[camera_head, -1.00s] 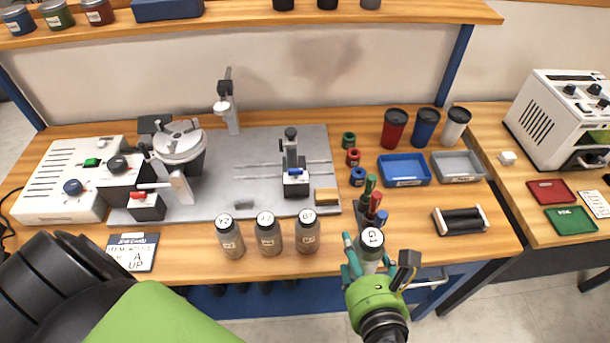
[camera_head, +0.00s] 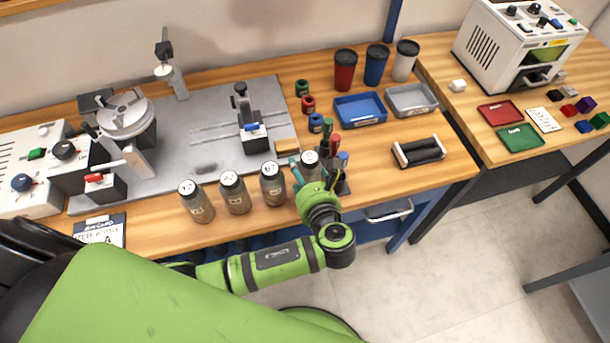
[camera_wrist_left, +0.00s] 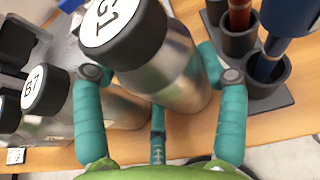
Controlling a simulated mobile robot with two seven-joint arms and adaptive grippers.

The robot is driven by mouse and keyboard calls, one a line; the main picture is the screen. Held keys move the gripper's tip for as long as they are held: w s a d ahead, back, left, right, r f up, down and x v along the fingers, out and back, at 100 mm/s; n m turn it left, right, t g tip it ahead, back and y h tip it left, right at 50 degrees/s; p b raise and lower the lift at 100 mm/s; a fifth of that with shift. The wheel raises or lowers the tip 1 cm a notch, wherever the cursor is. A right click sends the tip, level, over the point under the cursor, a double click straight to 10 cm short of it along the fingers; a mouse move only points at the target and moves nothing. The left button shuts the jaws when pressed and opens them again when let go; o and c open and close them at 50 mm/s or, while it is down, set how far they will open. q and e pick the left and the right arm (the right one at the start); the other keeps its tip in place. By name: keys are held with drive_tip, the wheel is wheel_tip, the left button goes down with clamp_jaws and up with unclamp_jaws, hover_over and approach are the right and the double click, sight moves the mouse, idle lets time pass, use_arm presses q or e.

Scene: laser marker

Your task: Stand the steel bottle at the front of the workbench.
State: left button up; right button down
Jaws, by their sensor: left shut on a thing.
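The steel bottle (camera_head: 309,163) has a dark cap with a white disc reading G1. My left gripper (camera_head: 308,177) is shut on it at the front of the workbench (camera_head: 150,240). In the left wrist view, teal fingers are around the steel body of the bottle (camera_wrist_left: 172,75), which looks close to upright beside the bench top. I cannot tell whether its base touches the wood. The bottle is between the row of similar bottles and the pen holder. My right gripper is not in view.
Three other capped steel bottles (camera_head: 234,192) stand in a row to the left. A dark holder with coloured pens (camera_head: 339,165) is close on the right. A black roller stand (camera_head: 419,151) and blue tray (camera_head: 360,109) are farther right.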

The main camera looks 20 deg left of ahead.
use_arm(q)
drive_tip(key=shift+f, duration=0.25)
drive_tip(key=shift+f, duration=0.15)
drive_tip(key=o, duration=1.2)
drive_tip(key=shift+s+d+r, duration=0.2)
drive_tip(key=shift+s+d, duration=0.05)
drive_tip(key=v, duration=1.1)
drive_tip(key=shift+s+d+r+b, duration=0.1)
drive_tip(key=shift+s+b, duration=0.05)
drive_tip(key=shift+b, duration=0.15)
